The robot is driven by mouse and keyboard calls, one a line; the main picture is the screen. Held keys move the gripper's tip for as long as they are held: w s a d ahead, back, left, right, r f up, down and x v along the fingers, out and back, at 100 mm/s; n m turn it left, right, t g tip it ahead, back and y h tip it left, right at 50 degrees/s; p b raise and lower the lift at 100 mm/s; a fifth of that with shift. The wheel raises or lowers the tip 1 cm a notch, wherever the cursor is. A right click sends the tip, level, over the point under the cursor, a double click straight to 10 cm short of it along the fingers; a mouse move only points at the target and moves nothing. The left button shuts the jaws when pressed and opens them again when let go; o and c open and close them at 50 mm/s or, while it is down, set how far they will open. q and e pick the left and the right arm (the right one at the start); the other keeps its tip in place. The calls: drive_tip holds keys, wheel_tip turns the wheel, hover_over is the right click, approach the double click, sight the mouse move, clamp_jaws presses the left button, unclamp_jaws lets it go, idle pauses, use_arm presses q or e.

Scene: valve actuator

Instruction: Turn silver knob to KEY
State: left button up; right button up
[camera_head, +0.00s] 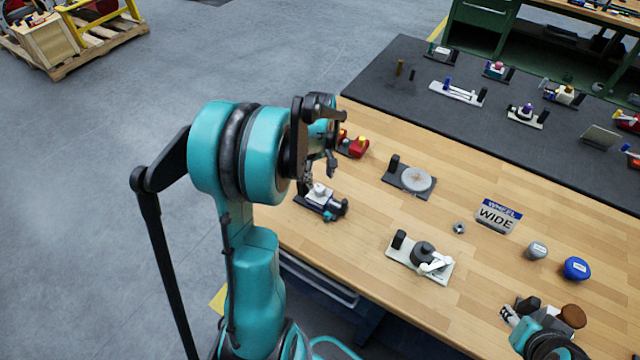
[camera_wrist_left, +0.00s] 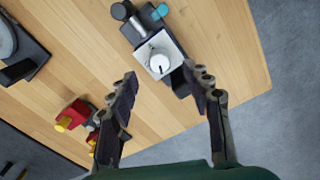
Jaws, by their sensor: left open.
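The silver knob (camera_wrist_left: 159,64) is a round pale dial with a dark pointer line. It sits on a white plate of a small dark device (camera_wrist_left: 146,38) with a black post and a light blue part. In the head view the knob (camera_head: 319,189) and device stand at the near left table edge. My left gripper (camera_head: 319,172) is open above the device. In the left wrist view its fingers (camera_wrist_left: 160,84) are apart and empty, with the knob just beyond the tips. No KEY label is readable. My right gripper (camera_head: 510,316) is partly visible at bottom right; its jaws are unclear.
A red block with yellow parts (camera_head: 354,146) stands close behind the left gripper. A round grey disc device (camera_head: 416,180), a lever device (camera_head: 421,256) and a WHEEL/WIDE sign (camera_head: 497,216) stand on the wood table. A dark mat (camera_head: 400,85) behind holds several more devices.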

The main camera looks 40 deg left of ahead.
sight(320, 188)
use_arm(q)
wheel_tip(320, 188, down, 5)
drive_tip(key=shift+w+a+r+b, duration=0.1)
drive_tip(key=shift+a+r+b, duration=0.1)
drive_tip(key=shift+b, duration=0.25)
drive_tip(key=shift+d+f, duration=0.1)
drive_tip(key=shift+f, duration=0.35)
clamp_jaws()
